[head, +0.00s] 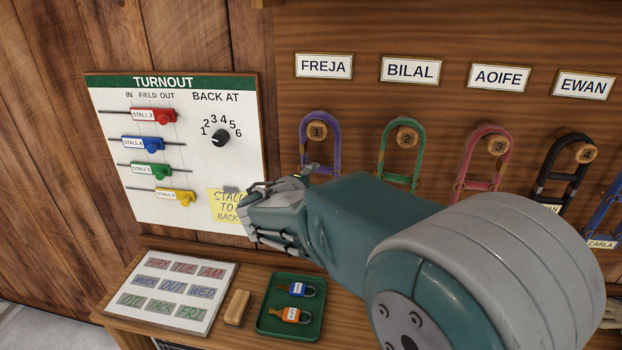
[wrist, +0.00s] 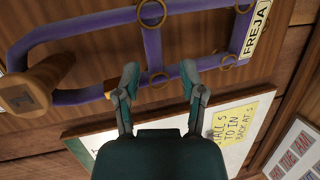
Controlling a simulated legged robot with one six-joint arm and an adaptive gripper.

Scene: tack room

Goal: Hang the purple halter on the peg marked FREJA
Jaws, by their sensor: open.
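The purple halter (head: 335,155) hangs on the wooden peg numbered 1 (head: 317,131), below the sign FREJA (head: 324,66). Its lower part is hidden behind my arm in the head view. In the wrist view the halter (wrist: 152,45) has brass-coloured rings and a FREJA tag (wrist: 257,28), and its top loop passes around the peg (wrist: 45,80). My gripper (wrist: 160,74) is open, with its fingertips on either side of a short purple strap; I cannot tell whether they touch it. In the head view my gripper (head: 272,212) is beside the turnout board, below the halter.
Green (head: 398,150), pink (head: 484,150) and black (head: 566,165) halters hang to the right. The turnout board (head: 115,205) is at left. Below, a shelf holds a letter board (head: 208,318), a wooden block (head: 237,307) and a green tray (head: 262,322) with two padlocks.

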